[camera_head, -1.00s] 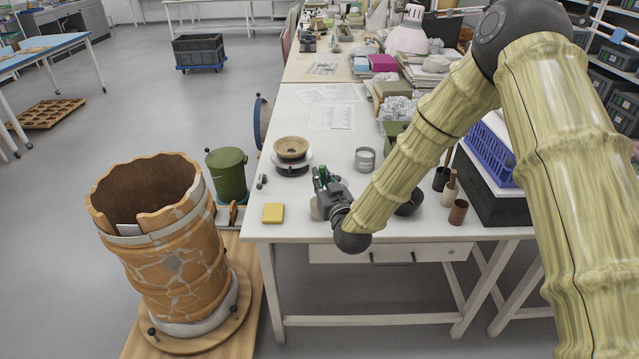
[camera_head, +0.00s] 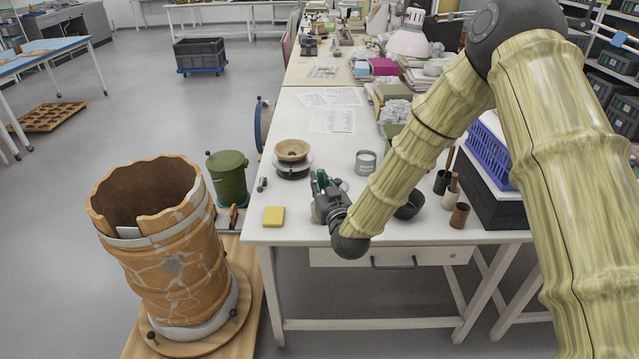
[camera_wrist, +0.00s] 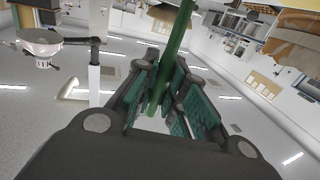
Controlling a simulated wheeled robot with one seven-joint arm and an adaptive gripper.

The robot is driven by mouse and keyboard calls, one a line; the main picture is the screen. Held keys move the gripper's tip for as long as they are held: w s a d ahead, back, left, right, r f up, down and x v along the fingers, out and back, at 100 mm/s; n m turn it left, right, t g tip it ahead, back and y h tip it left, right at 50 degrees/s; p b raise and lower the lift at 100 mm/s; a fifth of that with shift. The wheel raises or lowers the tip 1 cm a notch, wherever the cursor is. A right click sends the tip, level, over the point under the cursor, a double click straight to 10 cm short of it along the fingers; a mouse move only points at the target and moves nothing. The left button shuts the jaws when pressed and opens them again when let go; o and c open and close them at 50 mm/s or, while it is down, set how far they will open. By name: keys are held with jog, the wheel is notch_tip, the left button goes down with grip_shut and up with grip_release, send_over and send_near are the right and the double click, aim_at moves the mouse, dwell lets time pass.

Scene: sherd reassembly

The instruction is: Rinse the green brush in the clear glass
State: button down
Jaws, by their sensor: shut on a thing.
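My gripper (camera_head: 322,184) is low over the front of the white table, between the yellow sponge and the dark bowl. It is shut on the green brush (camera_wrist: 176,50), whose handle runs slantwise between the green finger pads in the wrist view. A bit of the brush's green also shows at the fingers in the head view (camera_head: 321,177). The brush's bristles cannot be made out. I cannot clearly make out the clear glass; a pale shape at my gripper's left side is mostly hidden by it.
A yellow sponge (camera_head: 273,217) lies left of my gripper. A tan bowl on a small turntable (camera_head: 292,153) and a grey labelled can (camera_head: 365,161) stand behind. A dark bowl (camera_head: 409,206) and a brown cup (camera_head: 459,215) are right. A large cracked vessel (camera_head: 165,255) stands left of the table.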

jog(key=shift+r+p, duration=2.05)
jog(key=shift+r, duration=2.3)
jog(key=shift+r, duration=0.15)
jog(key=shift+r+p, duration=0.65)
jog(key=shift+r, duration=0.7)
